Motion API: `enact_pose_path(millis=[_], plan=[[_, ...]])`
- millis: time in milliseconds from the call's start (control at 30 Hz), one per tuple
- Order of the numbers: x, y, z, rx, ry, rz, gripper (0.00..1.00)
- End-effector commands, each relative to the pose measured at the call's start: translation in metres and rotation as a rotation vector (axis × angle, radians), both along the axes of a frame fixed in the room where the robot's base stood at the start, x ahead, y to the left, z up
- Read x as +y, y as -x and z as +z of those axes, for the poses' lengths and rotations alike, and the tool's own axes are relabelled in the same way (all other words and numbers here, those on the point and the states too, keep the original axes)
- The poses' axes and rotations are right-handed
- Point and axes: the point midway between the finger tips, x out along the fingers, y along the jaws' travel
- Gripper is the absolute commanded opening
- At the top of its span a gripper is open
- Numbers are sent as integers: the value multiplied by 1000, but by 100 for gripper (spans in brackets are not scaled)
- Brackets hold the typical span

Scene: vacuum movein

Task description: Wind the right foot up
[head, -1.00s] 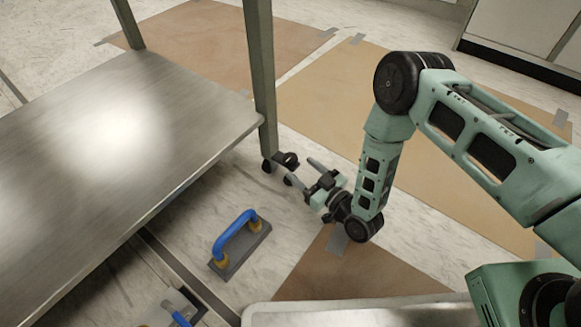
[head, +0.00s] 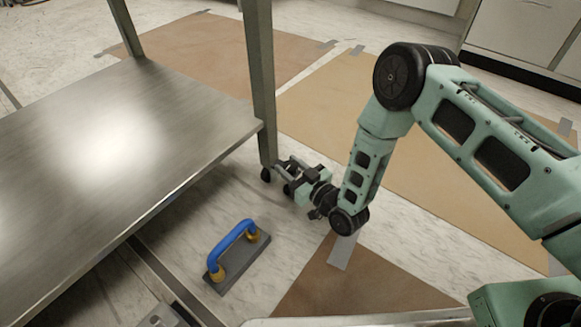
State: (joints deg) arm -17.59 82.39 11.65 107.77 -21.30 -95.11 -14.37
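The right foot (head: 266,175) is a small dark piece at the bottom of the metal bench's near right leg (head: 261,85), on the pale floor. My gripper (head: 283,174) is low by the floor, just right of this leg, with its fingers pointing left at the foot. The fingers reach the dark parts beside the leg's bottom. The fingertips overlap the dark parts, so I cannot tell whether they touch or grip the foot. The gap between the fingers is too small and cluttered to read.
The bench's steel shelf (head: 110,135) fills the left side. A float with a blue handle (head: 232,250) lies on the floor below the gripper. Brown floor sheets (head: 400,150) are taped down to the right and behind. A pale edge (head: 360,321) runs along the bottom.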

Motion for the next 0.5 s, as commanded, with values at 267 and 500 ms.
enact_pose_path(millis=[267, 500], plan=[[-1, 0, 0, 0, 1, 32, 16], [-1, 0, 1, -1, 3, 161, 16]])
